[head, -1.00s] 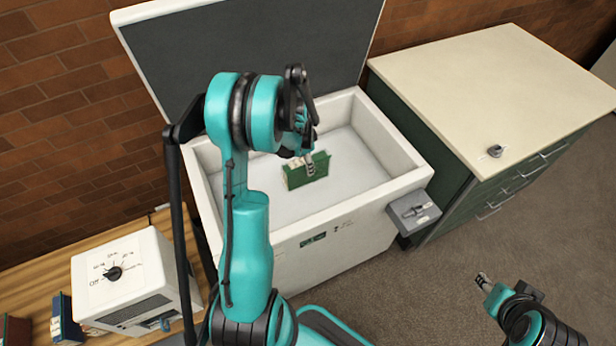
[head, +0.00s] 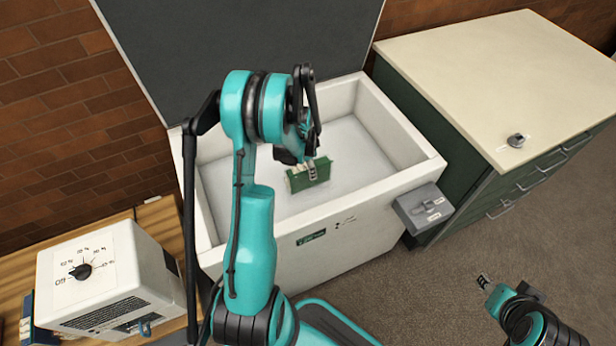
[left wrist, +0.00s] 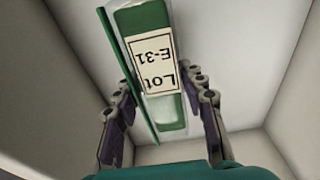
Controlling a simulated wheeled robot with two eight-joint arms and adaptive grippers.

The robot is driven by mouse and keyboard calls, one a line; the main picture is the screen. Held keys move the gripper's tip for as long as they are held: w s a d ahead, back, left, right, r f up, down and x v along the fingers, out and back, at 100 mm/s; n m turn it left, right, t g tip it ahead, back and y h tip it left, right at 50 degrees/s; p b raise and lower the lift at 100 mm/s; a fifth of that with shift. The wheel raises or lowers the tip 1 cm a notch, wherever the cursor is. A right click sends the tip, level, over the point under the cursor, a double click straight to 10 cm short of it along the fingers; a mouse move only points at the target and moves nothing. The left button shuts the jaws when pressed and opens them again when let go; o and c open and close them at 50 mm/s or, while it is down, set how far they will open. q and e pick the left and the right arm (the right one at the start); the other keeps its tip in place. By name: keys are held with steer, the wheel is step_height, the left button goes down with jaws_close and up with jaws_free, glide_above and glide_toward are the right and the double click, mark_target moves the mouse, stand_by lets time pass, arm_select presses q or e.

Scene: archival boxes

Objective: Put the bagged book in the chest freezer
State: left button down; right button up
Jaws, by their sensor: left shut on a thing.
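The bagged book (head: 310,179) is green with pale page edges. It is within the open white chest freezer (head: 268,246), between its walls. My left gripper (head: 313,166) is shut on the book from above. In the left wrist view the book's spine (left wrist: 172,112) carries a white label reading "Lot E-31", with a finger on each side. Clear, shiny film shows beside the spine. I cannot tell whether the book touches the freezer floor. My right gripper (head: 484,281) is empty at the lower right, away from the freezer; its opening is too small to judge.
The freezer's dark-lined lid (head: 240,50) stands raised at the back. A green cabinet (head: 485,85) with a cream top stands to the right. A grey latch box (head: 424,208) juts from the freezer's right front. A white dial unit (head: 105,280) sits on the wooden bench at left.

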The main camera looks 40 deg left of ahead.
arm_select(q)
step_height(320, 180, down, 4)
steer(key=shift+r+b, duration=0.15)
steer(key=shift+b, duration=0.5)
steer(key=shift+r, duration=0.1)
steer(key=shift+f, duration=0.2)
steer(key=c, duration=0.9)
jaws_free()
steer(key=shift+r, duration=0.15)
